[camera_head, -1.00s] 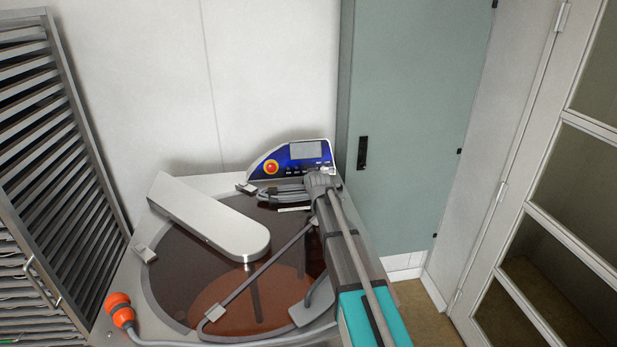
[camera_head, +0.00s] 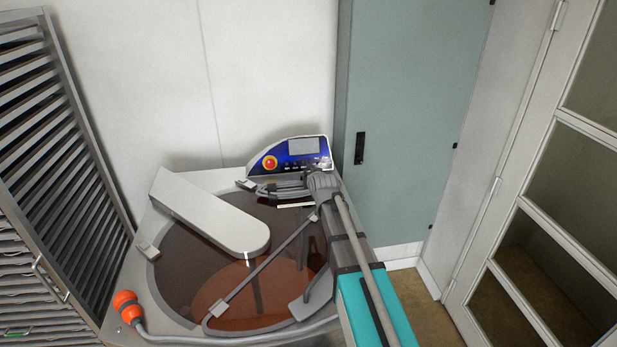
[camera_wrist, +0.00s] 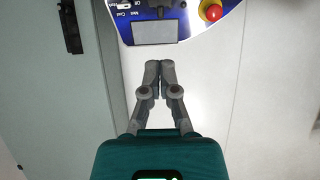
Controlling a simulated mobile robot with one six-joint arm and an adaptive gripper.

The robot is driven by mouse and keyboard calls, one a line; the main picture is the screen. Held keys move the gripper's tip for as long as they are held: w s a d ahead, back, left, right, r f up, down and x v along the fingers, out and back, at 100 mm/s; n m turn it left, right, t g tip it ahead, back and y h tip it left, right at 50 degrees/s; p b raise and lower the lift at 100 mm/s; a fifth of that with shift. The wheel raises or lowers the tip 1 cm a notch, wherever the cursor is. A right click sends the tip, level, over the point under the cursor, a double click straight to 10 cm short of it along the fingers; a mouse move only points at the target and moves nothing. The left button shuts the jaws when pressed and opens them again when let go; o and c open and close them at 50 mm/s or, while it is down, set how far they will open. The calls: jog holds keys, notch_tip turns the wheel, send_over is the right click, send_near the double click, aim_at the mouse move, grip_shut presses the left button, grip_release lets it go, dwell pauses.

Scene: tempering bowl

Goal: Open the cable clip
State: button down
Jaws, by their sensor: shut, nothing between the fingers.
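I cannot clearly make out the cable clip. A small grey latch-like block (camera_head: 147,251) sits on the left rim of the machine, and another (camera_head: 246,185) sits at the back rim; I cannot tell whether either is the clip. My gripper (camera_head: 262,189) is over the back of the bowl, in front of the control panel. In the wrist view my gripper (camera_wrist: 159,64) has its fingertips together, with nothing between them, below the panel's screen.
The bowl (camera_head: 175,285) holds brown liquid, with a pale cover arm (camera_head: 215,215) across it. The blue control panel (camera_head: 305,152) has a red stop button (camera_head: 270,162). A green-grey cabinet (camera_head: 410,120) stands behind at right, a slatted rack (camera_head: 60,150) at left.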

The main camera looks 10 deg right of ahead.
aim_at(306, 174)
jog(key=b+x, duration=0.6)
jog(key=x, duration=0.8)
jog(key=shift+r, duration=0.1)
